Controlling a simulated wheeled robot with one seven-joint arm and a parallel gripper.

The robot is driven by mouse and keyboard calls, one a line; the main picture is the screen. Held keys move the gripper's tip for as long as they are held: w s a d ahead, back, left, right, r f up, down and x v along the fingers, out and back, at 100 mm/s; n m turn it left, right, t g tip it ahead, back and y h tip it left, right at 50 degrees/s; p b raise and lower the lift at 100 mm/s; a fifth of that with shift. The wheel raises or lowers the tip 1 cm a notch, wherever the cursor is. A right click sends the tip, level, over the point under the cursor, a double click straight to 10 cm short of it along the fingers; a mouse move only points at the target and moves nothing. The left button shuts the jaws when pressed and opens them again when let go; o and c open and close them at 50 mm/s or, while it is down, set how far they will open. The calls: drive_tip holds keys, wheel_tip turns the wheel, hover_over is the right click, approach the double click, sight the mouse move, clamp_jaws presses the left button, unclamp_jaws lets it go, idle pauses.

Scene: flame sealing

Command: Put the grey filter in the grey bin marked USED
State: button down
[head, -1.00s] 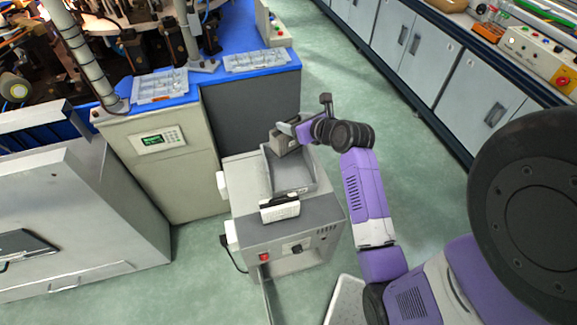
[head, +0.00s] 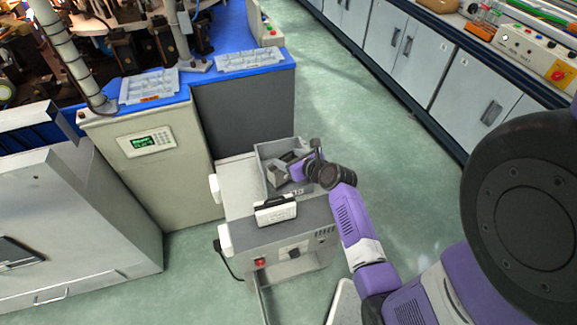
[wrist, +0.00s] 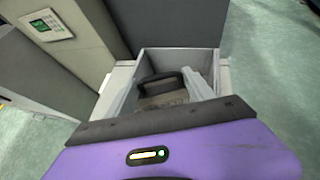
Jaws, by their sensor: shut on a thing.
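The grey filter (head: 278,173) is a boxy block, seen in the head view inside the outline of the open grey bin (head: 268,151). In the wrist view the filter (wrist: 160,100) has a dark handle on top and lies between my two fingers. My gripper (head: 291,170) is shut on it, low at the bin's opening. In the wrist view the bin's walls (wrist: 180,58) surround the filter and fingertips. My gripper hides part of the bin, and its marking is too small to read surely. Whether the filter touches the bin floor I cannot tell.
A white-faced block with a dark top (head: 275,211) sits on the grey machine (head: 290,240) just in front of the bin. A beige cabinet with a keypad (head: 150,142) stands left. Green floor (head: 350,110) is clear to the right.

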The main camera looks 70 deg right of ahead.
drive_tip(key=shift+f+b, duration=0.5)
drive_tip(key=shift+f, duration=1.15)
drive_tip(key=shift+f, duration=0.15)
drive_tip(key=shift+c, duration=1.8)
unclamp_jaws()
